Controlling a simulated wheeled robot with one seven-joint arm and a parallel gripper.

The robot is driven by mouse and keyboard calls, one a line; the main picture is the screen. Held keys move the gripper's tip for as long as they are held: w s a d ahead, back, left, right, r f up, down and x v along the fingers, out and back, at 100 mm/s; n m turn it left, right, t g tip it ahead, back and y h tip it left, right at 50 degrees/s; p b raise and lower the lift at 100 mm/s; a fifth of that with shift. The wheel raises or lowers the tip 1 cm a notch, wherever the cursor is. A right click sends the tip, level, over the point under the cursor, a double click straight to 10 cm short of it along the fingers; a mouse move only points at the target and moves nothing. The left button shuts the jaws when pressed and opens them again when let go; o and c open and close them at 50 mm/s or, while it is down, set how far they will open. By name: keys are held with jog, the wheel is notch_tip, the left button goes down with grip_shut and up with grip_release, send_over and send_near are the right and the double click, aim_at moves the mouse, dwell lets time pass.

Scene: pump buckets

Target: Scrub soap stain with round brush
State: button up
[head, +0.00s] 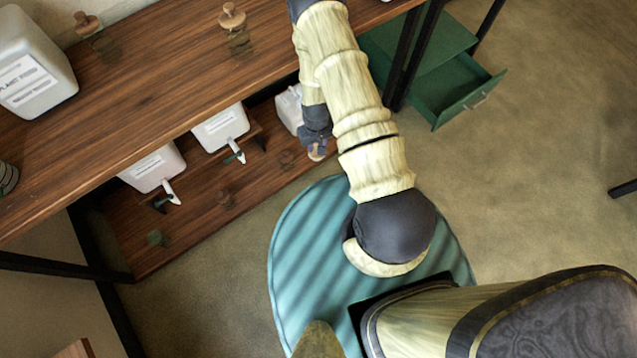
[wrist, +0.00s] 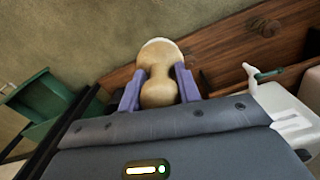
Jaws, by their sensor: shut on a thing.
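My gripper (wrist: 158,85) is shut on a round wooden brush (wrist: 160,62), with one purple finger on each side of its narrow handle. In the head view my gripper (head: 316,145) is low beside the lower shelf, and the held brush (head: 316,155) barely shows. Dark soap stains lie on the lower shelf: one (head: 287,159) nearest my gripper, one in the middle (head: 225,199), and a greenish one (head: 157,238) at the left. A stain (wrist: 265,27) also shows in the wrist view, to the right of the brush. The brush appears apart from it.
White jugs with spouts (head: 153,168) (head: 220,130) stand along the lower shelf (head: 190,225). Two more wooden brushes (head: 231,15) (head: 86,22) stand on the upper tabletop (head: 160,80), by dark stains. A green cabinet has an open drawer (head: 468,90). The floor in front is mostly clear.

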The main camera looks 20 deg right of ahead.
notch_tip(320, 180, down, 36)
jog(key=s+n+b, duration=0.2)
jog(key=b, duration=3.4)
jog(key=shift+f+n, duration=0.15)
jog(key=shift+n, duration=0.25)
notch_tip(320, 180, down, 6)
jog(key=b, duration=0.6)
jog(key=shift+f+b, duration=0.7)
jog(key=shift+f, duration=0.35)
jog(key=shift+s+d+r+p, duration=0.1)
jog(key=shift+s+d+p, duration=0.15)
jog(key=shift+s+p, duration=0.4)
jog(key=shift+s+d+r+p, duration=0.1)
jog(key=shift+s+d+p, duration=0.2)
jog(key=shift+s, duration=0.65)
jog(key=shift+s+f, duration=0.1)
jog(key=shift+s, duration=0.1)
